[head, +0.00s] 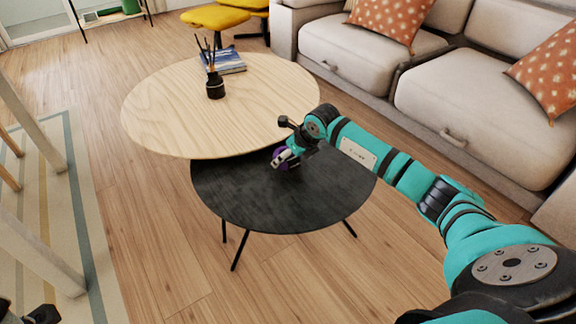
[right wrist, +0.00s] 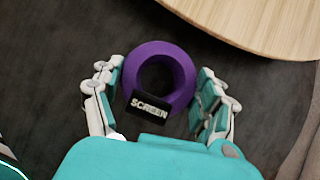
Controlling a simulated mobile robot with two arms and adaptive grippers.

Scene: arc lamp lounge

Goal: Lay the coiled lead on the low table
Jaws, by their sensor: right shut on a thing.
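The coiled lead (right wrist: 187,70) is a purple ring with a black tag reading "SCREEN". My right gripper (right wrist: 159,82) is shut on it, with a finger on each side of the ring. In the head view the lead (head: 276,153) shows small and partly hidden by the gripper (head: 283,160). It is over the round dark table (head: 260,208), near the edge of the wooden top; I cannot tell whether it touches the surface. A dark part of what looks like my left wrist shows at the bottom left corner; its fingers are not clear.
A higher round wooden table (head: 165,115) overlaps the dark one; a black reed diffuser (head: 215,88) and books (head: 228,62) stand on it. A pale sofa (head: 470,100) is at the right, yellow seats (head: 215,18) behind. The front of the dark top is clear.

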